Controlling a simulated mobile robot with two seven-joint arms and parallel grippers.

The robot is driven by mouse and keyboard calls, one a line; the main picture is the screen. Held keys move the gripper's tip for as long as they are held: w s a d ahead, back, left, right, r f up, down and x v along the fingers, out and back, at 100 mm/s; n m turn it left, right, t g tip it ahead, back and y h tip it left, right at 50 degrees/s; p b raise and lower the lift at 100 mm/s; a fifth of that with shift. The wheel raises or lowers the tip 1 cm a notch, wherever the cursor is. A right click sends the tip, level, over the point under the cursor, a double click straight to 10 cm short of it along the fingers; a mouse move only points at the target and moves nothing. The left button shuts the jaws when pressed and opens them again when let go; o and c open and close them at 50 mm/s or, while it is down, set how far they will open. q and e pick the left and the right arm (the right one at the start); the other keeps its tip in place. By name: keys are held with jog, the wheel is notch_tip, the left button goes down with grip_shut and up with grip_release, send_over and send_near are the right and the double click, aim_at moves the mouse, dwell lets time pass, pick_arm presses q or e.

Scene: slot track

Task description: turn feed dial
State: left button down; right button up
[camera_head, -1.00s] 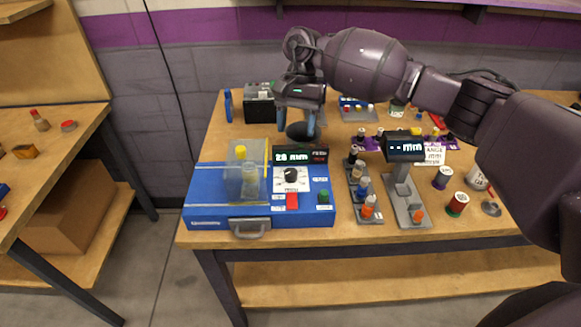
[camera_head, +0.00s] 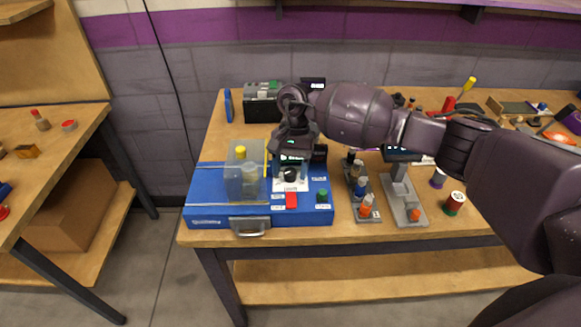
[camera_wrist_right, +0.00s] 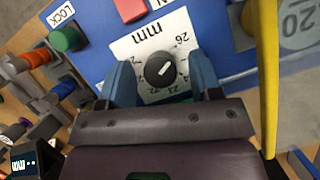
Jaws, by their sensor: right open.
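The feed dial (camera_wrist_right: 160,68) is a round black knob with a white pointer mark. It sits on a white scale plate (camera_wrist_right: 126,46) marked in mm on the blue machine. In the head view the dial (camera_head: 290,174) shows just below my right gripper (camera_head: 290,170). In the right wrist view my right gripper (camera_wrist_right: 163,80) is open, with one blue finger on each side of the dial. I cannot tell whether the fingers touch it. The machine's display is partly hidden behind the gripper in the head view. My left gripper is not in view.
A red button (camera_head: 291,200) and a green LOCK knob (camera_head: 322,195) sit near the dial. A clear guard box (camera_head: 243,180) with a yellow post stands left of it. A rack of small coloured pieces (camera_head: 362,200) and a grey display stand (camera_head: 408,205) are to the right.

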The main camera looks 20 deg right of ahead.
jog(key=c, duration=0.9)
jog(key=shift+c, duration=0.2)
jog(key=shift+m, duration=0.3)
